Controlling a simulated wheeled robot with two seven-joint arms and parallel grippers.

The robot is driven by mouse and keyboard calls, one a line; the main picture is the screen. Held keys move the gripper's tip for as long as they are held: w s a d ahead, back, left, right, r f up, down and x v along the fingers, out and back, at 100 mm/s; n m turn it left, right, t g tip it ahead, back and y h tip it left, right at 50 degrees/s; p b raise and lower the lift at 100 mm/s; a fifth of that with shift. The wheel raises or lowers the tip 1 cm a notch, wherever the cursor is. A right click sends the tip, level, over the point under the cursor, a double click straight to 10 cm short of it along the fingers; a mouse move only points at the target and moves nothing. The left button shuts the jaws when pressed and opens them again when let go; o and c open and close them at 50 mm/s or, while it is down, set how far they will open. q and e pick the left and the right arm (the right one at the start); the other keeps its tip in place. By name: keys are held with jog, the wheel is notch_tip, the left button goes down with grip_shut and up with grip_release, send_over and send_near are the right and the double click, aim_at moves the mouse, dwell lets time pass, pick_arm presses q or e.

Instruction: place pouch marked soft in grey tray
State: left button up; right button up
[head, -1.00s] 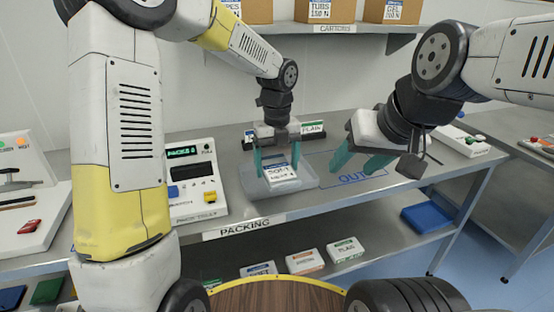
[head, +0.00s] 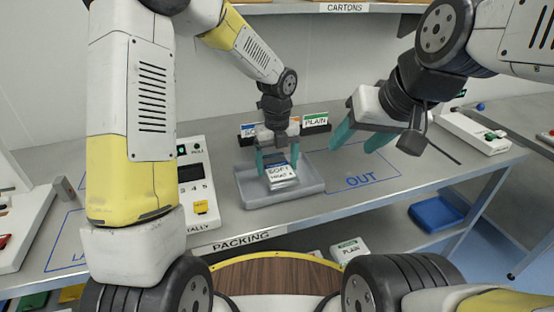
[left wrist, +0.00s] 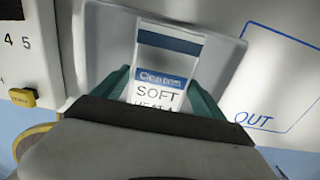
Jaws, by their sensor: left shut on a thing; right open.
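The pouch marked soft (head: 281,174) is white with a blue band and shows "SOFT" in the head view. My left gripper (head: 278,160) is shut on it, with teal fingers on its two sides. The pouch is over the grey tray (head: 290,195), within its rim; I cannot tell whether it touches the tray floor. In the left wrist view the pouch (left wrist: 164,75) lies between the fingers with the tray (left wrist: 225,60) behind it. My right gripper (head: 358,140) is open and empty, above the bench to the right of the tray.
A marked OUT area (head: 370,180) on the bench is clear. A tally panel (head: 195,185) stands left of the tray. Small signs, one reading PLAIN (head: 316,121), stand behind the tray. A blue tray (head: 437,213) is on the lower shelf.

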aim_at(277, 166)
pick_arm(q)
jog(key=shift+f, duration=1.55)
jog(key=o, duration=1.4)
jog(key=shift+f, duration=0.1)
jog(key=shift+o, duration=0.2)
